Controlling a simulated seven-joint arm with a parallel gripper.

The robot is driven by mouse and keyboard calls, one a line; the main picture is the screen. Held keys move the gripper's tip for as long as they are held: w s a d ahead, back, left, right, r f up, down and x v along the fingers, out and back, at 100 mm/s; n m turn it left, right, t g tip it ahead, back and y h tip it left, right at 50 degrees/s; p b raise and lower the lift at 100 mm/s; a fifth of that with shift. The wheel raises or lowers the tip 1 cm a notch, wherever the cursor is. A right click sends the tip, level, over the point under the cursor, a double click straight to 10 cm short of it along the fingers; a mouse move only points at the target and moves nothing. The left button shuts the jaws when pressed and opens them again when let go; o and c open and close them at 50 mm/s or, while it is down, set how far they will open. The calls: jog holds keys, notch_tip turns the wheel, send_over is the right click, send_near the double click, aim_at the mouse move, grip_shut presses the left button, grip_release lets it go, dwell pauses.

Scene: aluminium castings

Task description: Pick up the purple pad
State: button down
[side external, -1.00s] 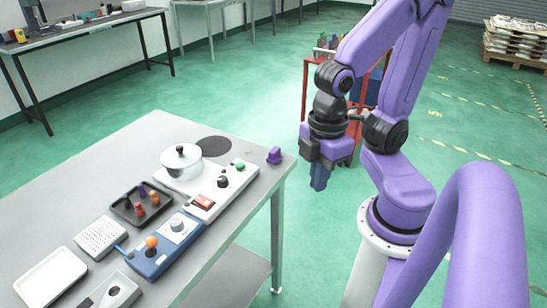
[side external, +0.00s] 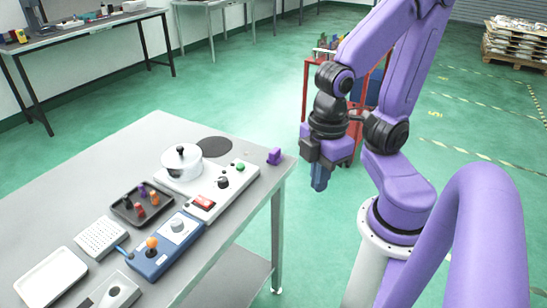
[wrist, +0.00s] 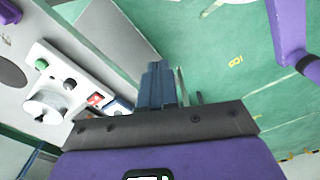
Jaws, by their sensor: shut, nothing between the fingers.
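The purple pad (side external: 274,156) is a small block near the far right corner of the grey table. In the wrist view, a purple shape (wrist: 8,12) at the top left edge appears to be the same pad, partly cut off. My gripper (side external: 319,184) points down, beyond the table's right edge and to the right of the pad, apart from it. Its blue fingers are closed together with nothing between them; they also show in the wrist view (wrist: 156,75).
A red cart (side external: 312,90) stands behind my gripper. Bare tabletop surrounds the pad.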

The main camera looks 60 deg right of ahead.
jog(key=c, duration=0.5)
grip_release()
jog(key=w+d+n, duration=0.1)
jog(key=w+d, duration=0.1)
jog(key=w, duration=0.8)
jog(key=n, duration=0.4)
send_over(275, 150)
jog(key=f, duration=1.3)
jog(key=shift+s+a, duration=0.15)
jog(key=shift+a, duration=0.15)
jog(key=shift+w+d+f, duration=0.1)
jog(key=shift+d+f, duration=0.1)
jog(key=shift+f, duration=1.15)
jog(key=shift+w+d+f, duration=0.1)
jog(key=shift+d+f, duration=0.05)
jog(key=shift+f, duration=1.2)
